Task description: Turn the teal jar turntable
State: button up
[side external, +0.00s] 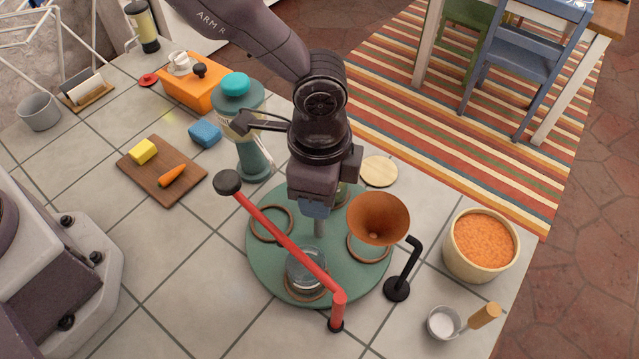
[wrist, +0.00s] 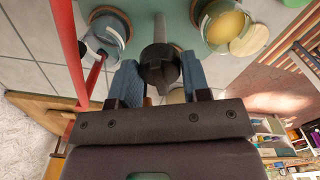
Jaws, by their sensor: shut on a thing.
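The round teal turntable (side external: 340,275) lies on the tiled counter, with several brown rings on it. An empty-looking glass jar (side external: 305,272) stands in the front ring and shows in the wrist view (wrist: 105,35). A second jar (wrist: 220,25) with pale yellow contents appears at the upper right of the wrist view; my gripper mostly hides it from the side. A grey post (side external: 320,228) rises near the turntable's middle. My gripper (side external: 315,210) points down over it, its blue fingers (wrist: 160,85) shut on the post's dark top (wrist: 160,65).
A red bar (side external: 285,237) with a black knob crosses above the turntable's front left, beside the glass jar. A copper funnel (side external: 378,215) and black hooked stand (side external: 398,288) are close on the right. A tub of orange grains (side external: 480,246) stands farther right. A teal grinder (side external: 252,160) stands behind left.

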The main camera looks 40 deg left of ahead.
jog(key=shift+r+m, duration=0.1)
jog(key=shift+m, duration=2.3)
jog(key=o, duration=1)
notch_tip(320, 180, up, 13)
